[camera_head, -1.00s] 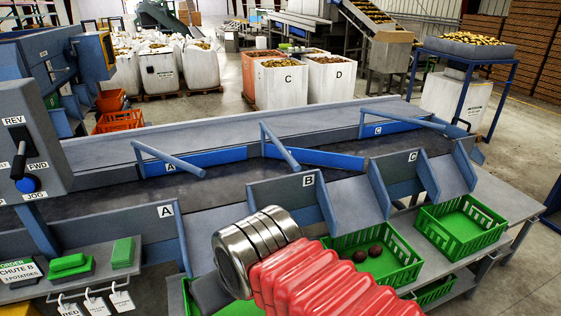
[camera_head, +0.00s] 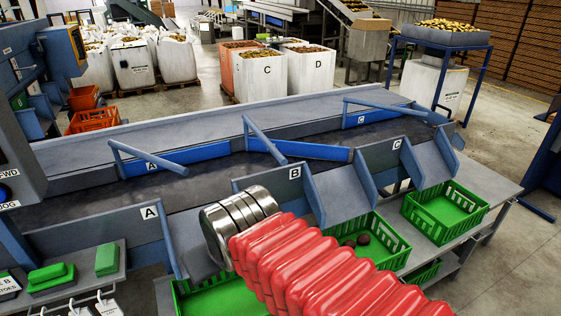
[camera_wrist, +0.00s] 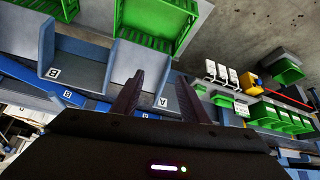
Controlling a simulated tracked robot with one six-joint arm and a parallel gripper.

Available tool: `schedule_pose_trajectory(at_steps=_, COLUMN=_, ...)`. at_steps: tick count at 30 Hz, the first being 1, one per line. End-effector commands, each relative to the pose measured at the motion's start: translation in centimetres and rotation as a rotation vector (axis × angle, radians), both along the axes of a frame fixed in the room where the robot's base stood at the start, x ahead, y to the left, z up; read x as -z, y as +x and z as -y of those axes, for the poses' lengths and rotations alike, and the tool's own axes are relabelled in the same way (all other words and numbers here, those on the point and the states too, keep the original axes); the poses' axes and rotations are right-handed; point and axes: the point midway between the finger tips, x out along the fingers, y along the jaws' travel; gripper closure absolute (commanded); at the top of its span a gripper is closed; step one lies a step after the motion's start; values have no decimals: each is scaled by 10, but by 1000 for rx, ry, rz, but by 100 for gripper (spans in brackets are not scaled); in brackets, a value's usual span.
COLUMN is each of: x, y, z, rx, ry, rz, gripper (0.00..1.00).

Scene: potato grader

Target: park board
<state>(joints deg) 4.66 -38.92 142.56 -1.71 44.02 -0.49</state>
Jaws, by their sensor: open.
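In the head view three blue boards with bar handles stand along the conveyor: board A (camera_head: 160,163) at left, the middle board (camera_head: 305,151) with no readable letter, and board C (camera_head: 368,117) at right. Boards A and C lie along the far side; the middle one angles slightly onto the belt (camera_head: 225,180). My red-sleeved arm rises in front of the chutes, and my gripper does not show there. In the wrist view my gripper (camera_wrist: 160,76) is open with nothing between its fingers. Chute plates lettered B (camera_wrist: 53,73) and A (camera_wrist: 162,102) lie beyond it.
Dividers with chutes A (camera_head: 150,212), B (camera_head: 294,172) and C (camera_head: 398,170) line the near side. A green crate (camera_head: 398,250) with dark potatoes and an empty-looking green crate (camera_head: 470,222) stand below. Green blocks (camera_head: 50,275) lie on a shelf at left.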

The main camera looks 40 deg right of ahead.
Motion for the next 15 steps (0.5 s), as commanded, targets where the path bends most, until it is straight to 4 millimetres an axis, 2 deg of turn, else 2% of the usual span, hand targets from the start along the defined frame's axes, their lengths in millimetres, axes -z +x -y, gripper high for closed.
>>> schedule_pose_trajectory(at_steps=9, x=2, y=87, z=91, rx=147, ry=-107, rz=194, gripper=60)
schedule_pose_trajectory(at_steps=15, x=5, y=130, z=152, rx=199, ry=-166, rz=325, gripper=60)
